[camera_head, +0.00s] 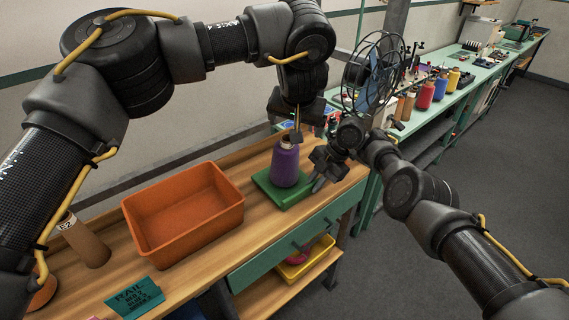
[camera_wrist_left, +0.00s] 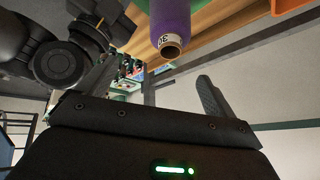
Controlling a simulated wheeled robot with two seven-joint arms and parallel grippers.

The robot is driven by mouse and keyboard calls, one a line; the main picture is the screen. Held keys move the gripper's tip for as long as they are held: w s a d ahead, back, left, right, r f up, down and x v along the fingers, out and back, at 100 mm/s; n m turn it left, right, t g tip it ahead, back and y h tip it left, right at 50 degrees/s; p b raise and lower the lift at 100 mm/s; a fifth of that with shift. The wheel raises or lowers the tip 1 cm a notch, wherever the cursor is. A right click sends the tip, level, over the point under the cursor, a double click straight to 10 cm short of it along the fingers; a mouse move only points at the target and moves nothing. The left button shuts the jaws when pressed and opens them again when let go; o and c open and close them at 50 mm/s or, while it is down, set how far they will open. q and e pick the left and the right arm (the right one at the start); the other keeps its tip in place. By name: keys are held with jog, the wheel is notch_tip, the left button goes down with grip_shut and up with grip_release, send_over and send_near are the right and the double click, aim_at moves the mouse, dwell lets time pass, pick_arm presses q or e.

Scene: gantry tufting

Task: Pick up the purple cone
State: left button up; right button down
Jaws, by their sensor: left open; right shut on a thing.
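The purple cone (camera_head: 286,163) stands upright on a green pad (camera_head: 276,193) on the wooden bench. In the left wrist view the purple cone (camera_wrist_left: 170,18) is at the top, its brown tube end pointing down in the picture. My left gripper (camera_head: 296,132) is open just above the cone's top. The cone's end shows beyond its spread fingers (camera_wrist_left: 155,82). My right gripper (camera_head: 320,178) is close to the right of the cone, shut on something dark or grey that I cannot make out. Contact with the cone is unclear.
An orange bin (camera_head: 190,248) stands left of the pad, with a brown cone (camera_head: 85,243) and a teal sign (camera_head: 135,297) beyond. A yellow tray (camera_head: 302,262) is on the lower shelf.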

aim_at(286, 139)
pick_arm(q)
jog(key=w+f+n, duration=0.1)
jog(key=f, duration=0.1)
jog(key=w+a+f+n, duration=0.1)
jog(key=f+n, duration=0.1)
jog(key=w+a+f+n, duration=0.1)
jog(key=f, duration=0.1)
jog(key=shift+w+a+f+n, duration=0.1)
jog(key=shift+w+f+n, duration=0.1)
jog(key=shift+n, duration=0.1)
jog(key=shift+y, duration=0.3)
jog(key=shift+a+x, duration=0.15)
jog(key=shift+x, duration=1.3)
jog(key=shift+a+x, duration=0.1)
jog(key=shift+x, duration=1.3)
jog(key=c, duration=1.4)
